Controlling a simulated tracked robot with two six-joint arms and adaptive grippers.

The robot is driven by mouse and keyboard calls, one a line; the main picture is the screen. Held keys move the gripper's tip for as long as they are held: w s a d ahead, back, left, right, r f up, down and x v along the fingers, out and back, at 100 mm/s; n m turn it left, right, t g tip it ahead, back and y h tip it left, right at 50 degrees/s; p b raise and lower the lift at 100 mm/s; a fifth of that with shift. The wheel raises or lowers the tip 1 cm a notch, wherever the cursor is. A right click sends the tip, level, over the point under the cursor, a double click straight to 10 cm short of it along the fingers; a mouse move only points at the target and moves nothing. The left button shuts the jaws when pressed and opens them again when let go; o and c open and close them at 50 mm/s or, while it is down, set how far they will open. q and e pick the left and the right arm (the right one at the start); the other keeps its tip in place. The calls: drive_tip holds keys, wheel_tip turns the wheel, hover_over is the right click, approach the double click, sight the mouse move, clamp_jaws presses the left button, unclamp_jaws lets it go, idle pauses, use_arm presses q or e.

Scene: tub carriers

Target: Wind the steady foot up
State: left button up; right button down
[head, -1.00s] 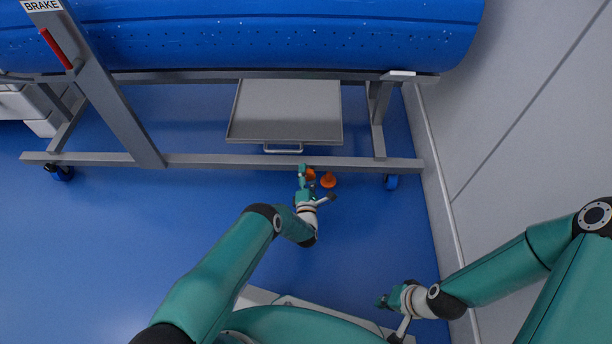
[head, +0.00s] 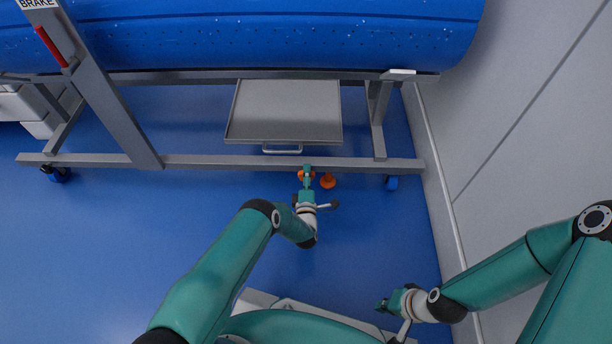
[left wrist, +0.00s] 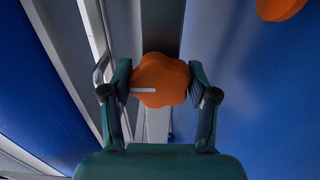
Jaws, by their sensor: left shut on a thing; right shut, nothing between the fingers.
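The steady foot's orange lobed knob (left wrist: 162,80) sits between the fingers of my left gripper (left wrist: 160,88) in the left wrist view, with a pale stripe across its left part. My left gripper (head: 307,172) is shut on this knob at the front rail of the carrier frame in the head view, where the fingers hide most of it. The foot below the knob is hidden. A second orange piece (head: 328,181) stands just to the right, and it also shows in the left wrist view (left wrist: 280,6). My right gripper (head: 383,305) is shut and empty, low on the right.
The grey frame rail (head: 220,162) runs across under the blue tub (head: 280,45). A grey tray (head: 285,110) with a handle lies behind the rail. A red brake lever (head: 51,46) is at upper left. A wall (head: 540,110) bounds the right side. Blue floor in front is clear.

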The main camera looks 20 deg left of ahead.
use_arm(q)
drive_tip(key=shift+d+f, duration=0.15)
drive_tip(key=shift+d, duration=0.2)
drive_tip(key=o, duration=1.1)
drive_tip(key=shift+o, duration=0.3)
drive_tip(key=shift+a, duration=0.2)
drive_tip(key=shift+s, duration=0.15)
drive_tip(key=v, duration=1.2)
